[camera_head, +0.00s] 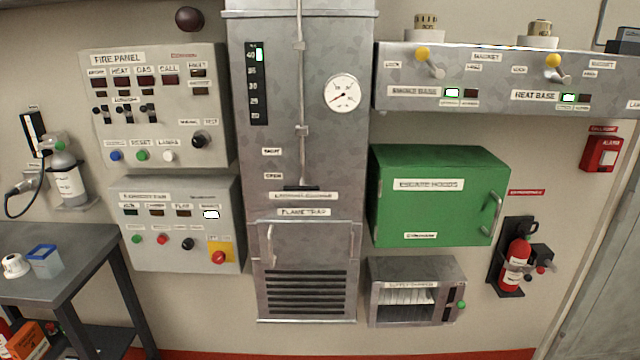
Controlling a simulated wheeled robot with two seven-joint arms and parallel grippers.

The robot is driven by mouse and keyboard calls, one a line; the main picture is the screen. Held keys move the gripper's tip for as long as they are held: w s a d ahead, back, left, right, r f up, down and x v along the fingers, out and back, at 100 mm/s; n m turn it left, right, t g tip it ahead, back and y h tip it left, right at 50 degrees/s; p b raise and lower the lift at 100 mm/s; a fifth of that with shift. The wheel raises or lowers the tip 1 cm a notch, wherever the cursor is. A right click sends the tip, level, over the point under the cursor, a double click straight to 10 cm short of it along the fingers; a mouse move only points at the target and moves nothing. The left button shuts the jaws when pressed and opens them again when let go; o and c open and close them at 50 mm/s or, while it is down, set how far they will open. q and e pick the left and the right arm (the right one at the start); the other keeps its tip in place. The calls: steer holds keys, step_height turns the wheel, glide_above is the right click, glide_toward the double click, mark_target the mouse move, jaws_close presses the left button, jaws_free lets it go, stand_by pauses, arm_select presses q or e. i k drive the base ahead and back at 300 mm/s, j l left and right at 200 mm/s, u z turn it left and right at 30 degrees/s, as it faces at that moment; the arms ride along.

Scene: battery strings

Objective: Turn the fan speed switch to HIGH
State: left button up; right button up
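The lower left grey panel (128,196) has a heading ending in what looks like "FAN". On it are a green button (136,238), a red button (162,240), a black knob (188,244) and a red control on a yellow plate (219,257). The black knob looks like the fan speed switch, but its label and pointer direction are too small to read. A white lamp (211,214) is lit at the panel's upper right. Neither of my grippers is in view.
The fire panel (215,130) hangs just above. A tall metal cabinet (310,235) stands close to the right. A dark table (60,262) with a blue box (45,257) is at lower left. A gas cylinder (68,180) is on the left wall. Space before the fan panel looks clear.

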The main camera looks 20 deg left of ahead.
mark_target(188, 244)
steer(key=u, duration=1.35)
